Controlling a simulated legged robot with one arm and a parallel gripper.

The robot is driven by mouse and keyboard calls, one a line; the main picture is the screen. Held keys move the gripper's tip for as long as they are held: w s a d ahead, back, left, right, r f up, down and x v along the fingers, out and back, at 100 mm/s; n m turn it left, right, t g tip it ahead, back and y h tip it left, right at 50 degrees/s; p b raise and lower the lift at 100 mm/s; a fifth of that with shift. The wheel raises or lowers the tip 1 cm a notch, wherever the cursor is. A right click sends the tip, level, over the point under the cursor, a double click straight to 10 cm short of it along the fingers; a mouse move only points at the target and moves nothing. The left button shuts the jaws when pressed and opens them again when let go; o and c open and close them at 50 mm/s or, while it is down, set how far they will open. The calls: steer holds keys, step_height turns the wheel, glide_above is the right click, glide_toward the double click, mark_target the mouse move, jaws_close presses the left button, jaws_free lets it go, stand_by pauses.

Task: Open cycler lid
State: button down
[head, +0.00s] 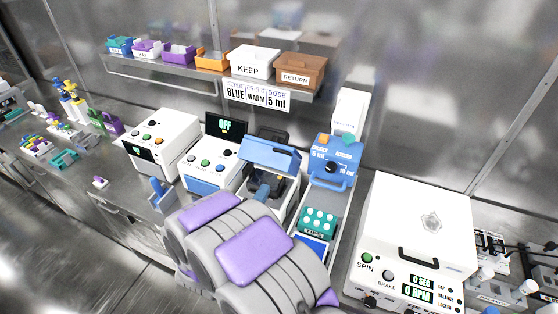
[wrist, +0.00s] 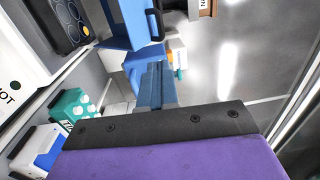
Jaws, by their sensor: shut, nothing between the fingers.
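The cycler (head: 284,211) is a white unit in the middle of the bench in the head view. Its blue lid (head: 270,156) is raised and tilted above a dark well block, with a black handle at its upper edge. In the wrist view the lid (wrist: 126,20) stands up at the top, beside the exposed dark wells (wrist: 70,20), with its black handle (wrist: 155,24) at right. My gripper (wrist: 155,80) is shut and empty, below the lid in that view.
A white-and-blue device with an OFF screen (head: 227,127) stands left of the cycler. A blue dispenser (head: 333,160) and a teal rack (head: 318,222) are on the right, then a large white centrifuge (head: 415,225). A shelf with KEEP (head: 254,64) and RETURN (head: 301,70) bins hangs behind.

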mark_target(285, 153)
steer(key=x, duration=1.3)
steer(key=shift+w+d, duration=0.15)
steer(key=shift+w, duration=0.25)
steer(key=shift+w+r, duration=0.1)
steer(key=shift+r, duration=0.1)
steer(key=shift+w+d+r, duration=0.15)
steer(key=shift+r, duration=0.05)
steer(key=w+d+r+g+p, duration=0.1)
steer(key=w+p, duration=0.1)
steer(key=w, duration=0.1)
steer(key=w+d+r+g+y+p, duration=0.1)
steer(key=w+r+g+p, duration=0.1)
steer(key=w+p, duration=0.1)
steer(key=w+d+r+g+p, duration=0.1)
steer(key=w+g+p, duration=0.1)
steer(key=w, duration=0.1)
steer(key=shift+d+r+y+p, duration=0.15)
steer(key=shift+y+p, duration=0.15)
steer(key=shift+w+d+p, duration=0.2)
steer(key=shift+w+p, duration=0.1)
steer(key=shift+w, duration=0.35)
steer(key=shift+w+d+p, duration=0.2)
steer(key=shift+w+p, duration=0.05)
steer(key=shift+w, duration=0.35)
steer(key=shift+s, duration=0.1)
